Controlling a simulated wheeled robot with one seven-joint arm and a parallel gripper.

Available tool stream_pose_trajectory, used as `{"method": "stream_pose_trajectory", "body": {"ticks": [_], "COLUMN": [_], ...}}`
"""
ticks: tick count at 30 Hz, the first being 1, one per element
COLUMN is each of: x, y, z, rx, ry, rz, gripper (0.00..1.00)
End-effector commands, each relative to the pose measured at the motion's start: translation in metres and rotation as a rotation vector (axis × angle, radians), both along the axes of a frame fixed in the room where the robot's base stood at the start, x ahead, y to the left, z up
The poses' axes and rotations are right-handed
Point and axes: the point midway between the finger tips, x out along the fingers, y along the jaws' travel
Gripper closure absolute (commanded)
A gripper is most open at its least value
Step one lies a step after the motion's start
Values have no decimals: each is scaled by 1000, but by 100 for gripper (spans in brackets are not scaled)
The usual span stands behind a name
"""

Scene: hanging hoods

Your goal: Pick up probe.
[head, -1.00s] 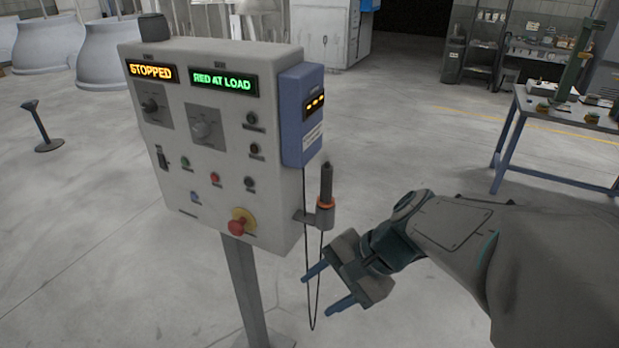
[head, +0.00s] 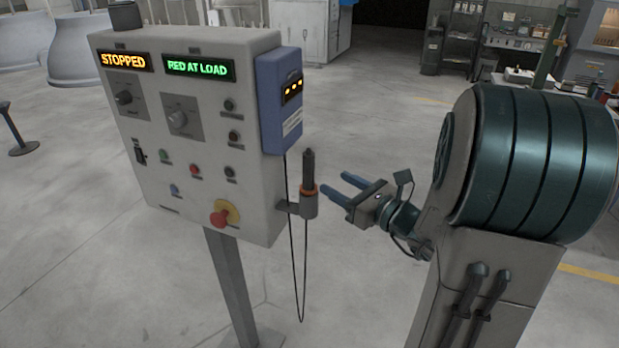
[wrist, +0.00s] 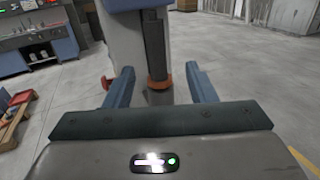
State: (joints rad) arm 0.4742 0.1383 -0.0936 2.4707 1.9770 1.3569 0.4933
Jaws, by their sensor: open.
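The probe (head: 308,170) is a dark upright cylinder with an orange collar. It sits in a grey holder (head: 309,206) on the right side of the control box, and a thin black cable loops below. My gripper (head: 335,186) is open just right of the probe, its blue fingers pointing left toward it. In the wrist view the probe (wrist: 155,50) stands upright between the lines of my two open fingers (wrist: 163,88), a little ahead of them.
The grey control box (head: 185,140) stands on a post (head: 232,285), with a blue unit (head: 279,100) on its right side above the holder. A red stop button (head: 219,218) sits low on its front. Open floor lies right of the box.

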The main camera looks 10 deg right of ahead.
Motion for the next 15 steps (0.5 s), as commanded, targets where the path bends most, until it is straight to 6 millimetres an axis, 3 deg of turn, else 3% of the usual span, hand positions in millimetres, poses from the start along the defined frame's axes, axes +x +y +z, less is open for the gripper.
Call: {"method": "stream_pose_trajectory", "body": {"ticks": [6,15], "x": [30,51], "y": [19,38], "z": [1,2], "rx": [-1,-1], "ry": [2,4], "rz": [3,6], "gripper": [49,49]}}
